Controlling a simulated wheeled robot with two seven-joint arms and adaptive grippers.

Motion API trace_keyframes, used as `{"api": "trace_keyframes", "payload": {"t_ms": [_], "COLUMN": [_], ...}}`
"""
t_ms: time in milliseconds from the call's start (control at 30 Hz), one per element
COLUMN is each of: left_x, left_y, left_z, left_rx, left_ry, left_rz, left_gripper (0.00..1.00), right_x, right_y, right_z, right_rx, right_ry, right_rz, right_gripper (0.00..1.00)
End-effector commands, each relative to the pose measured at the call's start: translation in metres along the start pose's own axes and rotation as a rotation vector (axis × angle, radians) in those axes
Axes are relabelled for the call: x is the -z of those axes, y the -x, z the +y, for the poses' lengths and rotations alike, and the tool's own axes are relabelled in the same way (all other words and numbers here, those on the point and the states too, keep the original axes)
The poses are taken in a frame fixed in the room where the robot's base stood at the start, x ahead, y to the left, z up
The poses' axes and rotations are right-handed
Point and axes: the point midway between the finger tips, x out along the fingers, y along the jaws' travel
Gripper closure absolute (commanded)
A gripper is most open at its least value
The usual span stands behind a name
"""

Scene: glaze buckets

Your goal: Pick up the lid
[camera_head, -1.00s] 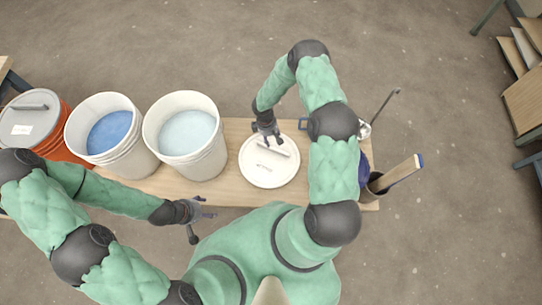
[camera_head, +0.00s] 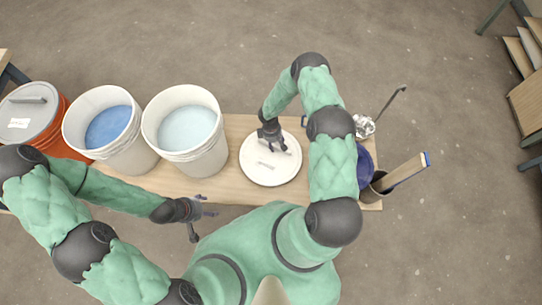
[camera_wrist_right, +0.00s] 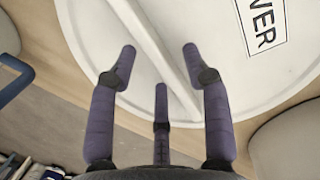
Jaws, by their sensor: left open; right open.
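The white round lid (camera_head: 262,172) lies flat on the wooden bench, right of the two white buckets. In the right wrist view the lid (camera_wrist_right: 210,80) fills much of the picture, with a raised bar handle (camera_wrist_right: 152,45) across it and a label with black letters. My right gripper (camera_head: 275,143) is open over the lid's far part; in the wrist view its fingers (camera_wrist_right: 160,60) spread on either side of the handle, not closed on it. Whether they touch the lid is unclear. My left gripper (camera_head: 202,208) is open and empty near the bench's front edge.
A bucket of pale blue glaze (camera_head: 188,128) and a bucket of darker blue glaze (camera_head: 108,128) stand left of the lid. An orange bucket with a grey lid (camera_head: 30,112) is at far left. A dark container (camera_head: 378,186) with a wooden-handled tool stands at the bench's right end.

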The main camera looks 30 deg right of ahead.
Motion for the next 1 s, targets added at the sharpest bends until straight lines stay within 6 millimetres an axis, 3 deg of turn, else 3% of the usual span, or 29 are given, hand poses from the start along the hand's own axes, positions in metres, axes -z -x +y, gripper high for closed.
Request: {"api": "trace_keyframes", "payload": {"t_ms": [900, 933, 1000], "left_x": [0.0003, 0.0003, 0.0003], "left_y": [-0.0087, -0.0086, -0.0082], "left_z": [-0.0031, -0.0031, -0.0029], "left_rx": [0.0, 0.0, 0.0], "left_ry": [0.0, 0.0, 0.0], "left_rz": [0.0, 0.0, 0.0], "left_gripper": [0.31, 0.31, 0.31], "right_x": [0.0008, 0.0007, 0.0007], "right_y": [-0.0048, -0.0047, -0.0044], "right_z": [-0.0003, -0.0003, -0.0003], "right_rx": [0.0, 0.0, 0.0], "right_ry": [0.0, 0.0, 0.0], "right_rz": [0.0, 0.0, 0.0], "right_gripper": [0.51, 0.54, 0.74]}}
